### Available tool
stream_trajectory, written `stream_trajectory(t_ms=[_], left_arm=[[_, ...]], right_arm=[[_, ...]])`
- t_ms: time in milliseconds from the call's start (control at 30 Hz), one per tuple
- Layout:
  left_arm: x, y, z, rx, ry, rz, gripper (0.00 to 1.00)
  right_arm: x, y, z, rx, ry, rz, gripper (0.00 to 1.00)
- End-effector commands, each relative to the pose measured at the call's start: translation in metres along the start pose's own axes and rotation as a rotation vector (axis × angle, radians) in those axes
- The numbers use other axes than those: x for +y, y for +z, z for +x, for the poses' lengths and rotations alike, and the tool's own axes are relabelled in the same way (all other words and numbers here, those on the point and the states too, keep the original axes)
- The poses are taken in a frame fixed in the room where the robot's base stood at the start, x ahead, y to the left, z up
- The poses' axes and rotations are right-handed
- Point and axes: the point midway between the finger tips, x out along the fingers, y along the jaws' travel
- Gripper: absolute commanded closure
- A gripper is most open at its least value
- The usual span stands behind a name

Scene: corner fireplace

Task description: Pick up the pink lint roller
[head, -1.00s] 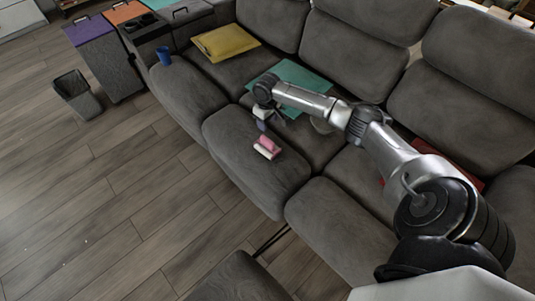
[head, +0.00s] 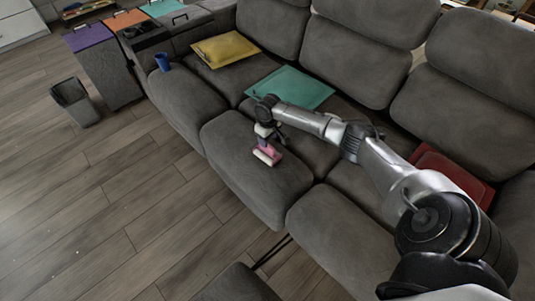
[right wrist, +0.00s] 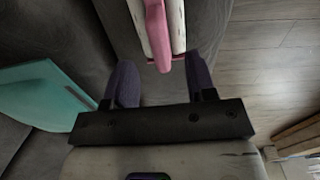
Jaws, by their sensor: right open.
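The pink lint roller (head: 267,154), pink with a white part, lies on a grey sofa seat in the head view. In the right wrist view the lint roller (right wrist: 158,35) shows at the top, its pink end between and just beyond my fingertips. My right gripper (head: 268,140) is directly above and close to the roller, pointing down. In the right wrist view its two dark fingers (right wrist: 158,75) are spread apart, one on each side of the roller's line. I cannot tell whether they touch it. My left gripper is not in view.
The grey sofa (head: 230,140) holds a teal cushion (head: 302,88), a yellow cushion (head: 226,50) and a red cushion (head: 455,176). A blue cup (head: 162,58) stands on the far armrest. A black bin (head: 76,101) stands on open wooden floor.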

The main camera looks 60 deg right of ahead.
Motion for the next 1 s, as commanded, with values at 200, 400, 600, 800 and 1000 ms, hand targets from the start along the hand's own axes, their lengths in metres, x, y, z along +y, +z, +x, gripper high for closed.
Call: stream_trajectory(t_ms=[200, 400, 600, 800, 1000], left_arm=[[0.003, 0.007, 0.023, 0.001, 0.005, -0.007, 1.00], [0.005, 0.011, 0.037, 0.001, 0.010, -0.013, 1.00], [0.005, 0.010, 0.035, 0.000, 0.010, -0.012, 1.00], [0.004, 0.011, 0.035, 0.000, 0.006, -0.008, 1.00], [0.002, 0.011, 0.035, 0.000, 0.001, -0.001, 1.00]], right_arm=[[0.001, -0.004, 0.027, 0.001, -0.001, 0.000, 0.49], [0.001, -0.004, 0.048, 0.000, 0.000, -0.001, 0.49], [0.001, -0.004, 0.047, 0.000, 0.000, -0.001, 0.49], [0.001, -0.004, 0.047, 0.000, 0.000, -0.001, 0.63], [0.001, -0.004, 0.047, 0.000, 0.000, -0.001, 0.82]])
